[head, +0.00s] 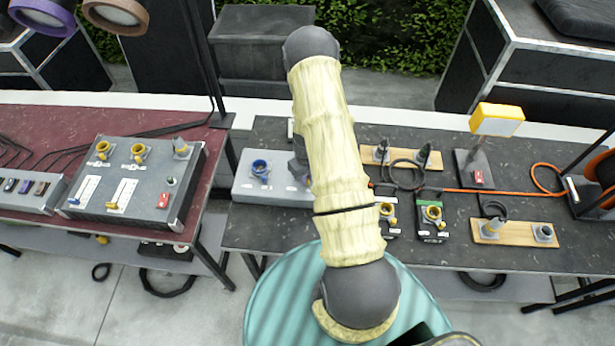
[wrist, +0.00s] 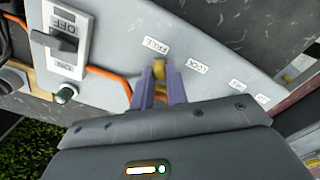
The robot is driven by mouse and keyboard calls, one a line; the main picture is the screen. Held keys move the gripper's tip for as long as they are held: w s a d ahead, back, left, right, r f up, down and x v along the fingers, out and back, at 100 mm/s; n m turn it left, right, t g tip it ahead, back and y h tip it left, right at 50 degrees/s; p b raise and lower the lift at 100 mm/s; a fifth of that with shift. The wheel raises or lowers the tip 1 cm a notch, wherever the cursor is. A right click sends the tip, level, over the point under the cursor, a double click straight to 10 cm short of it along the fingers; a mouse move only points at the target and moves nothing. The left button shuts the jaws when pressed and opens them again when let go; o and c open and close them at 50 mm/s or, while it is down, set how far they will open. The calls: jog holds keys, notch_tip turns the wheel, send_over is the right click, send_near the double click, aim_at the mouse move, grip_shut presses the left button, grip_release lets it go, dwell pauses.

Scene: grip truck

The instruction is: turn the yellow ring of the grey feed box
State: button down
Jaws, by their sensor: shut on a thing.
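The grey feed box (head: 262,192) is a low light-grey box on the dark table, left of my arm in the head view. Its pale panel (wrist: 110,35) fills much of the wrist view. A small yellow ring (wrist: 158,68) sits on that panel beside labels reading FREE and LOCK. My gripper (wrist: 159,84) has its purple fingers on either side of the ring and is shut on it. The fingers partly cover the ring, so its exact turn is hard to tell.
A yellow lamp (head: 497,119) stands farther right.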

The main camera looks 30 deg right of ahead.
jog(key=m+b, duration=0.1)
jog(key=a+m+b, duration=0.1)
jog(key=m, duration=0.1)
jog(key=w+a+m+b, duration=0.1)
jog(key=m+b, duration=0.1)
jog(key=shift+f, duration=0.15)
jog(key=shift+w+a+m+b, duration=0.25)
jog(key=shift+m+b, duration=0.1)
jog(key=shift+m, duration=0.4)
jog(key=shift+w+a+m+b, duration=0.2)
jog(key=shift+m+b, duration=0.1)
jog(key=shift+m, duration=0.4)
jog(key=shift+w+a+m+b, duration=0.15)
jog(key=shift+w+m+b, duration=0.15)
jog(key=shift+m, duration=0.45)
jog(key=shift+r, duration=0.2)
jog(key=c, duration=1.4)
grip_release()
jog(key=shift+r, duration=0.1)
notch_tip(320, 180, up, 17)
jog(key=b, duration=0.4)
jog(key=shift+r, duration=0.1)
